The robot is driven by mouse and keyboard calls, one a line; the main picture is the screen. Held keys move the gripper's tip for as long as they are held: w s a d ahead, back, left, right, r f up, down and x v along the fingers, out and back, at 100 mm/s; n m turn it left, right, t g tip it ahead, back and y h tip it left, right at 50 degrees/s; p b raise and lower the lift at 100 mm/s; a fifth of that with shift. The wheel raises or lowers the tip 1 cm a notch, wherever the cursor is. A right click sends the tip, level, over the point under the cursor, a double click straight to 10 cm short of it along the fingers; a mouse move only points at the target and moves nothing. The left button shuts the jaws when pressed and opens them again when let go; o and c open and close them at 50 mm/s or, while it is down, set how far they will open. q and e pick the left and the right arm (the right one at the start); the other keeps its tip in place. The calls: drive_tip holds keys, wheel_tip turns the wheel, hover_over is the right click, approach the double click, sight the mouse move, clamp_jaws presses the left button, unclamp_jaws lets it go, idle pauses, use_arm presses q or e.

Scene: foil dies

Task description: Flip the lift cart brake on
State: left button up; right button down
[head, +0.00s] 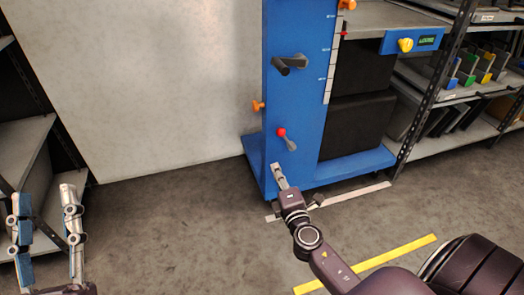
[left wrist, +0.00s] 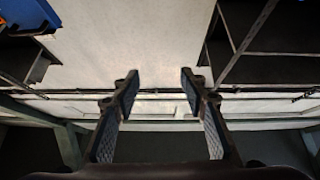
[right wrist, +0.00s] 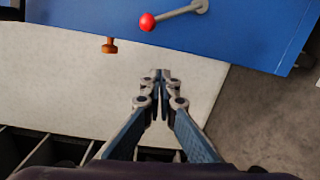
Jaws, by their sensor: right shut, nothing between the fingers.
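The blue lift cart (head: 300,100) stands ahead. Low on its front panel is a lever with a red ball knob (head: 281,132); its grey rod slants down and right from the knob to its pivot. In the right wrist view the red knob (right wrist: 147,22) and rod show near the top. My right gripper (head: 277,168) is shut and empty, its tips just below the lever in the head view and apart from the knob in the right wrist view (right wrist: 158,76). My left gripper (head: 45,190) is open and empty at the lower left, away from the cart.
The cart also carries a black crank handle (head: 290,63), an orange knob (head: 258,105) on its side edge and a yellow knob (head: 405,44) beside a display. Black boxes (head: 358,125) sit on it. Shelves stand left (head: 30,150) and right (head: 480,90). Open floor (head: 170,220) lies between.

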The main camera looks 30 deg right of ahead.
sight(286, 140)
use_arm(q)
drive_tip(key=shift+s+a+r+t, duration=0.25)
drive_tip(key=shift+s+r, duration=0.15)
drive_tip(key=shift+r, duration=0.15)
drive_tip(key=shift+s+a+r+t, duration=0.2)
drive_tip(key=shift+s+r, duration=0.15)
drive_tip(key=shift+r, duration=0.15)
use_arm(e)
drive_tip(key=shift+w+a+r, duration=0.15)
drive_tip(key=shift+w+r, duration=0.05)
drive_tip(key=shift+r, duration=0.2)
drive_tip(key=shift+w+a+r, duration=0.1)
drive_tip(key=shift+w+r, duration=0.05)
drive_tip(key=shift+r, duration=0.25)
drive_tip(key=shift+w, duration=0.15)
use_arm(q)
drive_tip(key=shift+s+r, duration=0.2)
use_arm(e)
drive_tip(key=w+d, duration=0.6)
drive_tip(key=w, duration=0.3)
drive_tip(key=shift+d+r, duration=0.35)
drive_tip(key=shift+r, duration=0.05)
use_arm(q)
drive_tip(key=shift+w, duration=0.1)
use_arm(e)
drive_tip(key=shift+w+r, duration=0.1)
